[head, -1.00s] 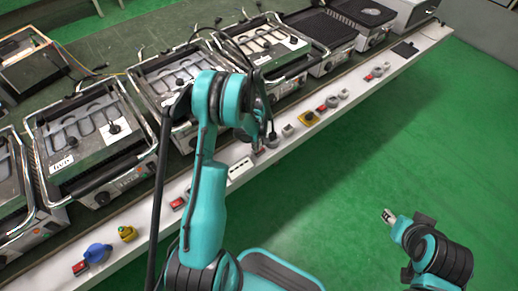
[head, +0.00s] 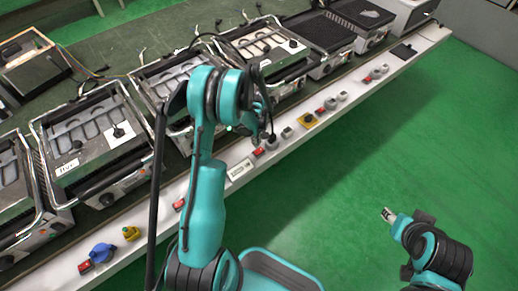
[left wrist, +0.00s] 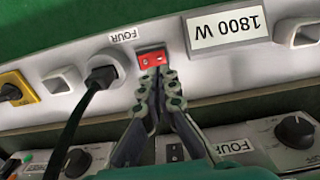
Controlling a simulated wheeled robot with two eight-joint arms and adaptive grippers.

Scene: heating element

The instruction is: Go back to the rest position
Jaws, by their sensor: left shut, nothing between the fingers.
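My left arm reaches over the bench's front strip in the head view. My left gripper (head: 259,130) is partly hidden by its own arm there. In the left wrist view the left gripper (left wrist: 158,76) has its fingertips together, empty, right at the red switch (left wrist: 151,59) labelled FOUR; I cannot tell whether they touch it. The red switch also shows in the head view (head: 258,152). My right gripper (head: 388,214) is low at the right, above the green floor, away from the bench. Its fingers are too small to read.
A black plug with cable (left wrist: 102,76) sits beside the switch, and an 1800 W display (left wrist: 228,28) on its other side. Several grill appliances (head: 95,140) line the bench behind the white strip (head: 140,247). The green floor (head: 400,150) at right is clear.

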